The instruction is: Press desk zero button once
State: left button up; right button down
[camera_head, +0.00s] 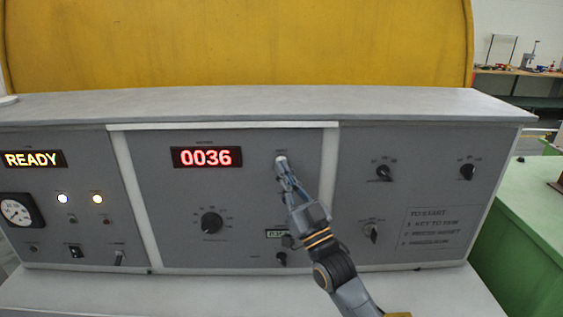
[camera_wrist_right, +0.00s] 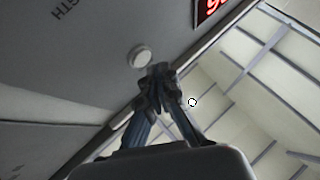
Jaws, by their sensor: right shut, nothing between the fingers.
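The desk panel (camera_head: 255,195) is grey and upright, with a red display (camera_head: 206,157) reading 0036. A round pale button (camera_head: 281,159) sits to the right of the display under a small label too small to read. My right gripper (camera_head: 284,168) is shut and empty, its fingertips at the lower edge of this button in the head view. In the right wrist view the pale button (camera_wrist_right: 140,56) shows whole on the panel, just beyond and left of the closed fingertips (camera_wrist_right: 158,72). I cannot tell whether they touch it. My left gripper is not in view.
A black knob (camera_head: 212,222) is below the display. More knobs (camera_head: 383,172) are on the right panel. A READY display (camera_head: 33,159), gauge (camera_head: 18,210) and lit lamps are at left. A ledge (camera_head: 260,105) overhangs the panel; a pale desktop (camera_head: 200,290) lies below.

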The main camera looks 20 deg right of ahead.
jog(key=shift+w, duration=0.1)
dwell(0.7)
jog(key=shift+w+d, duration=0.1)
jog(key=shift+w, duration=0.2)
jog(key=shift+w+d+b, duration=0.1)
jog(key=shift+w+b, duration=0.2)
jog(key=shift+w, duration=0.05)
dwell(0.6)
dwell(0.4)
jog(key=shift+s+a+p, duration=0.2)
jog(key=shift+s+p, duration=0.2)
jog(key=shift+s, duration=0.4)
jog(key=s+p, duration=0.1)
jog(key=s, duration=0.1)
jog(key=s+a+p, duration=0.1)
jog(key=s, duration=0.1)
jog(key=shift+s+a, duration=0.2)
jog(key=shift+s, duration=0.15)
